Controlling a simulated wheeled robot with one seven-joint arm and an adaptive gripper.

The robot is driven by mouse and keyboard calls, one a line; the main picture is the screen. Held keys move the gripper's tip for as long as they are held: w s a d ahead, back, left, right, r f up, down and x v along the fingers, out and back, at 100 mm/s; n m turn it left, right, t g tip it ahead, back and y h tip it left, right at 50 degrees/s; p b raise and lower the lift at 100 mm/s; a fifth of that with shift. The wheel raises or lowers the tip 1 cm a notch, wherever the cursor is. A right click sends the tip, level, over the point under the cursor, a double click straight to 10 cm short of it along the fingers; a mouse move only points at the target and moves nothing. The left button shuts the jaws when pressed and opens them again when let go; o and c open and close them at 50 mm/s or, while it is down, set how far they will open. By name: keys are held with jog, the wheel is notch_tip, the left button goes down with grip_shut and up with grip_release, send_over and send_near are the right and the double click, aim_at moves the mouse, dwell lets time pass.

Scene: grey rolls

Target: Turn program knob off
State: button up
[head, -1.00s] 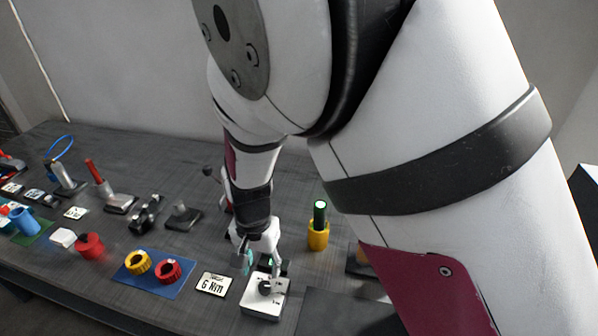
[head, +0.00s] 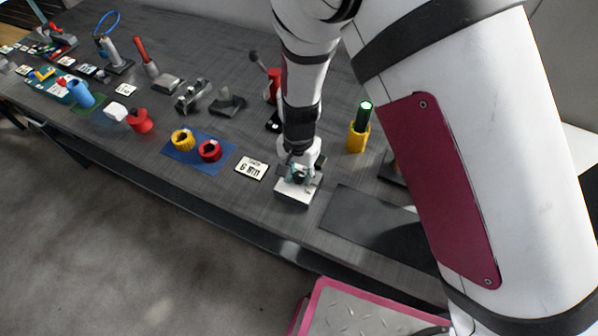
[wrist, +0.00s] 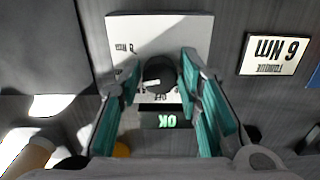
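The program knob (wrist: 159,74) is a round black dial with a light pointer mark. It sits on a white box (wrist: 190,28) with small dark print, partly hidden by my gripper. My gripper (wrist: 160,72) has teal-lined fingers, one on each side of the knob, with a gap to it as far as the wrist view shows. A dark display (wrist: 165,121) on the near side of the box in the wrist view glows green with letters like "OK". In the head view my gripper (head: 298,172) is over the white box (head: 293,194) and hides most of the knob.
A white card reading 6 Nm (head: 252,168) lies left of the box. A blue mat (head: 187,161) holds yellow and red rings. A yellow holder (head: 357,138) with a green-topped cylinder stands behind right. A dark flat plate (head: 367,219) lies to the right.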

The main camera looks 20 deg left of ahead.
grip_shut()
jog(key=shift+n, duration=0.3)
jog(key=n+b, duration=0.1)
jog(key=n, duration=0.5)
jog(key=shift+w, duration=0.1)
jog(key=n+b, duration=0.1)
jog(key=n, duration=0.4)
jog(key=shift+n+b, duration=0.85)
jog(key=shift+n, duration=1.05)
jog(key=o, duration=0.6)
grip_release()
